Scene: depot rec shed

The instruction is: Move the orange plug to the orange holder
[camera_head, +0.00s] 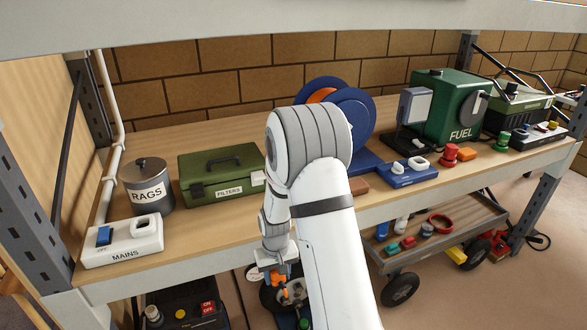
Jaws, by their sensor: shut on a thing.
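My gripper (276,268) hangs in front of the bench's front edge, below the bench top, pointing down. It is shut on a small orange piece, which looks like the orange plug (279,278); the fingers partly hide it. Dark equipment lies behind and below it, so its exact outline is hard to tell. My arm covers the middle of the bench.
The bench (225,233) holds a white MAINS box (123,241), a RAGS can (149,187), a green FILTERS case (220,172), a blue reel (350,112), a blue socket base (407,173) and a green FUEL can (447,107). A wheeled cart (392,268) stands below right.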

